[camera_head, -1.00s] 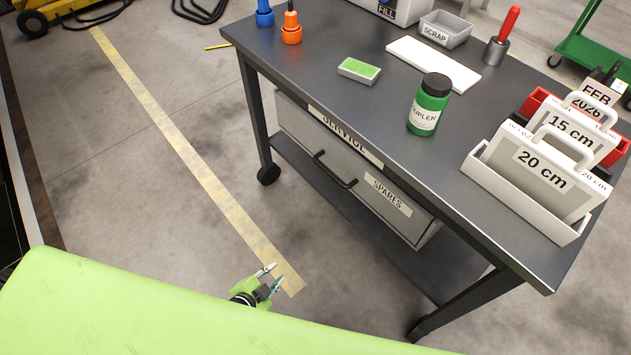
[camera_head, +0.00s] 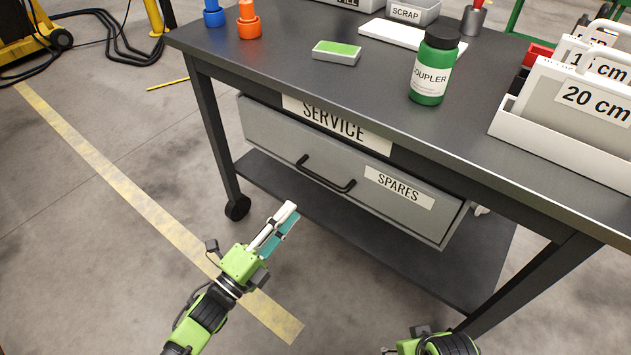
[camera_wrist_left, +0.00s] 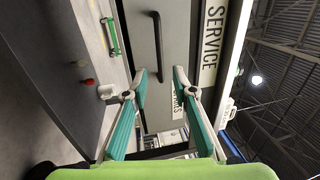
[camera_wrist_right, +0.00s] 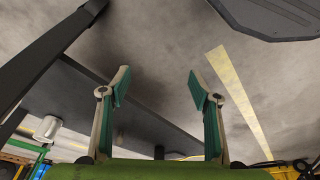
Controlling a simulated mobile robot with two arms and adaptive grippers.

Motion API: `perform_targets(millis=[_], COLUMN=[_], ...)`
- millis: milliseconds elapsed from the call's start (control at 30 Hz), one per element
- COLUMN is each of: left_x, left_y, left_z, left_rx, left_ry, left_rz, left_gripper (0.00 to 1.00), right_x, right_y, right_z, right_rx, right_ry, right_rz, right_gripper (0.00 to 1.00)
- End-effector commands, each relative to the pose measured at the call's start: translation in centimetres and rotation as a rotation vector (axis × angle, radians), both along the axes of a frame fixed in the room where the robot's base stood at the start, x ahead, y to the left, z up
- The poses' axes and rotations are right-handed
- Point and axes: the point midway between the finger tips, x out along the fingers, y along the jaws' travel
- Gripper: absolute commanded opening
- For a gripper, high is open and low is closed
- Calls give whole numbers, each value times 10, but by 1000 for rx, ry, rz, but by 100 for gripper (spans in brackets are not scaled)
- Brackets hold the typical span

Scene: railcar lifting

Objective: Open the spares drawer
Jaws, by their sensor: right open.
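The spares drawer (camera_head: 270,135) is a grey front under the workbench top, with a SPARES label (camera_head: 398,187) and a dark bar handle (camera_head: 325,178). It looks shut. My left gripper (camera_head: 290,214) is open and empty, to the left of and below the handle in the head view, apart from it. In the left wrist view the drawer front (camera_wrist_left: 178,30) fills the middle, and the handle (camera_wrist_left: 156,40) runs down to between the open fingertips (camera_wrist_left: 160,74). My right gripper (camera_wrist_right: 158,80) is open and empty over floor; its fingers are out of the head view.
The workbench top (camera_head: 300,80) carries a green COUPLER bottle (camera_head: 430,75), a green-topped block (camera_head: 337,50) and a 20 cm holder (camera_head: 560,140). A lower shelf (camera_head: 290,190) and bench leg (camera_head: 212,130) stand near the left gripper.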

Motion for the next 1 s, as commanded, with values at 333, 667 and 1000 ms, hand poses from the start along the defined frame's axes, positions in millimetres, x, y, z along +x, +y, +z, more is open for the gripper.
perform_targets(millis=[333,667,1000], left_x=[58,95,99], left_y=[-42,-68,-71], left_z=[14,21,23], left_rx=[-3,-2,-2], left_ry=[0,4,5], left_rz=[0,1,1], left_gripper=[25,25,25], right_x=[-1,-3,-4], right_y=[0,-1,-1], right_z=[17,37,39], right_rx=[0,2,0], right_ry=[-11,-21,-18], right_rz=[-1,-3,-3], right_gripper=[57,57,57])
